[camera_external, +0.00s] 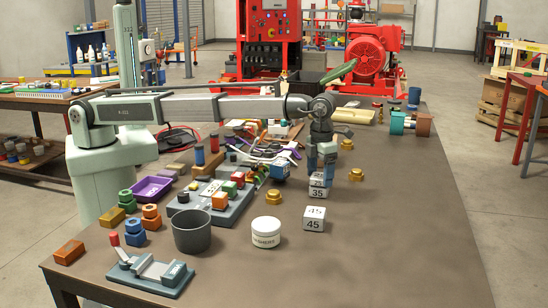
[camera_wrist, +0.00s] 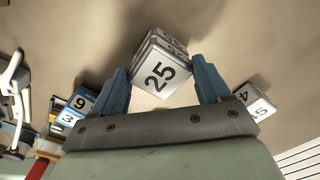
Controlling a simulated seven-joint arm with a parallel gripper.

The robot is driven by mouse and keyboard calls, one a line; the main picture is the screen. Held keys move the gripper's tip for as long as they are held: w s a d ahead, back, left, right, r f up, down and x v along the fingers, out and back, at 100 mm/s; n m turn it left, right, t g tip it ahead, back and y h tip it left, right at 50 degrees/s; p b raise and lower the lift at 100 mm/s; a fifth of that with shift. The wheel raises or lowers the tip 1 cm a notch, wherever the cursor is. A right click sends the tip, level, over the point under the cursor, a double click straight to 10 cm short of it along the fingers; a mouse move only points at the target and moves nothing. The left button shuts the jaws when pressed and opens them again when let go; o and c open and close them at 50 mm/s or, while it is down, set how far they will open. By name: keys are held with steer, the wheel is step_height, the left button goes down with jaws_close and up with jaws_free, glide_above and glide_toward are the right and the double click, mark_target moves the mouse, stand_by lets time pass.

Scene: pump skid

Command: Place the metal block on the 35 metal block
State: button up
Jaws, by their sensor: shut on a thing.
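A silver metal block marked 25 (camera_wrist: 160,74) is between the blue fingers of my gripper (camera_external: 320,163), which is shut on it. In the external view the 25 block (camera_external: 317,181) is directly above a silver block marked 35 (camera_external: 317,193), which stands on the brown table. The two look stacked or nearly touching; I cannot tell if there is a small gap. In the wrist view the 25 block hides most of what is below it. My gripper points down.
A silver 45 block (camera_external: 314,219) stands just in front; it also shows in the wrist view (camera_wrist: 257,102). A white jar (camera_external: 266,232) and grey cup (camera_external: 192,232) are front left. Brass fittings (camera_external: 356,174) lie nearby. The table's right side (camera_external: 410,220) is clear.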

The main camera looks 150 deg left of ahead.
mark_target(320, 176)
steer(key=shift+f, duration=0.1)
steer(key=o, duration=1.1)
steer(key=shift+o, duration=0.2)
step_height(320, 176, up, 12)
